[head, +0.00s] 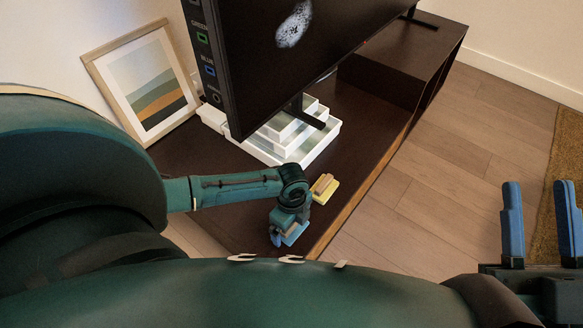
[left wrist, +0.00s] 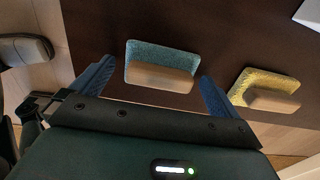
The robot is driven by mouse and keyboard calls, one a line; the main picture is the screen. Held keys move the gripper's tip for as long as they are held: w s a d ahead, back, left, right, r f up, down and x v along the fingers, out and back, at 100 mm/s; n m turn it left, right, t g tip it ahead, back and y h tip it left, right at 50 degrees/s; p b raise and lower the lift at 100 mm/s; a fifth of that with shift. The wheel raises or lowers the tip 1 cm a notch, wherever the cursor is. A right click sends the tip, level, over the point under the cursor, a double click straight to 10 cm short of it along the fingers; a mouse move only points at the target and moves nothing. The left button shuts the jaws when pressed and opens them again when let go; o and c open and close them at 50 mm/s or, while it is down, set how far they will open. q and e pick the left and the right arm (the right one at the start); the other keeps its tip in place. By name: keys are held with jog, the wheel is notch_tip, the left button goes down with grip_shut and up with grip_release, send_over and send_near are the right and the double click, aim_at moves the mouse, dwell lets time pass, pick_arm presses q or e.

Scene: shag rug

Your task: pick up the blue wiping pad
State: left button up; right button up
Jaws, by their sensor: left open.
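The blue wiping pad (left wrist: 148,53) lies on the dark cabinet top in the left wrist view, with a wooden grip block on it. My left gripper (left wrist: 157,74) is open. Its two blue fingers are on either side of the pad, with the grip block between them and gaps at both ends. In the head view my left gripper (head: 284,236) hangs over the cabinet's near end. It partly hides the blue pad (head: 296,234). My right gripper (head: 540,218) is open and empty at the far right, over the floor.
A yellow pad (head: 329,193) with a wooden block lies close by; it also shows in the left wrist view (left wrist: 258,82). A dark screen (head: 290,60) stands over stacked white trays (head: 322,145). A framed picture (head: 150,90) leans on the wall. The cabinet's front edge is near.

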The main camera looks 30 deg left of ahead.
pick_arm(q)
jog(key=shift+f, duration=0.2)
pick_arm(e)
jog(key=shift+r+y, duration=0.3)
pick_arm(q)
jog(key=shift+c, duration=0.2)
jog(key=c, duration=0.9)
jog(key=shift+o, duration=0.2)
jog(key=shift+r, duration=0.25)
notch_tip(320, 180, up, 9)
jog(key=p, duration=0.5)
jog(key=shift+f+p, duration=0.2)
jog(key=shift+p, duration=0.1)
jog(key=shift+r, duration=0.45)
pick_arm(e)
jog(key=shift+s+f+m+g+h, duration=0.2)
jog(key=shift+f+m+g+h, duration=0.25)
jog(key=shift+f+h, duration=0.35)
jog(key=shift+s+f+m+g+h, duration=0.2)
jog(key=shift+f+m+h, duration=0.4)
jog(key=shift+f, duration=0.2)
jog(key=shift+s+f+m+g+h, duration=0.15)
jog(key=shift+f+m+g+h, duration=0.25)
jog(key=shift+f+h, duration=0.4)
